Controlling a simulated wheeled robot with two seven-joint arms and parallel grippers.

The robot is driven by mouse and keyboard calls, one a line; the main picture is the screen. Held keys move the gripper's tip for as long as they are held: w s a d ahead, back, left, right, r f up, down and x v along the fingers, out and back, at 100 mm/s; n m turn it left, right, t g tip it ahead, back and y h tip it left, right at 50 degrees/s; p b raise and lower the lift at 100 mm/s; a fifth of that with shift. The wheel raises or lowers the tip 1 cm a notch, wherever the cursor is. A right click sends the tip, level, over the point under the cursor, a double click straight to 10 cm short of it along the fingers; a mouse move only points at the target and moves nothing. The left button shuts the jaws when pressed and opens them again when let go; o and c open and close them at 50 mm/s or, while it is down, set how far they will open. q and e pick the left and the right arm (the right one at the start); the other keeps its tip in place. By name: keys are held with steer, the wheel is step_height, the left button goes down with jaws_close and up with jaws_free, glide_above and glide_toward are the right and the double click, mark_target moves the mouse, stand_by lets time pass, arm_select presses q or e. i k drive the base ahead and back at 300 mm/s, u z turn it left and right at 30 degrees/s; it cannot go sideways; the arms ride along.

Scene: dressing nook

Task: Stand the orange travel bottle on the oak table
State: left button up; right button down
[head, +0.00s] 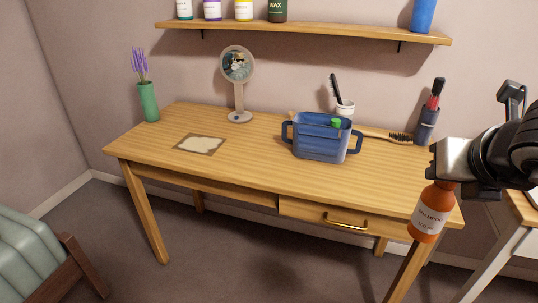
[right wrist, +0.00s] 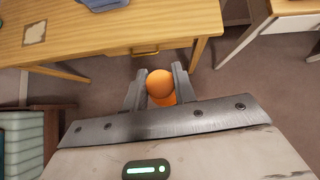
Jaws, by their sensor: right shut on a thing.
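The orange travel bottle (head: 430,213) with a white label hangs upright from my right gripper (head: 441,183), in front of the oak table's right front corner. In the right wrist view, my right gripper (right wrist: 158,88) has its two fingers around the orange bottle (right wrist: 160,84). The fingers are shut on its upper part. The oak table (head: 250,152) stands against the wall, and its front edge also shows in the right wrist view (right wrist: 90,45). My left gripper is not in view.
A blue two-handled caddy (head: 320,148) holds something green. A mirror (head: 238,70), vase (head: 149,102), patterned mat (head: 200,144), white cup (head: 345,108), hairbrush (head: 400,138) and dark brush holder (head: 425,127) stand or lie on the table. A shelf (head: 310,32) hangs above. The table's front is mostly clear.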

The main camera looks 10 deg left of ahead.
mark_target(193, 140)
steer(key=u, duration=0.95)
steer(key=i, duration=0.35)
steer(key=u, duration=0.65)
steer(key=i, duration=0.85)
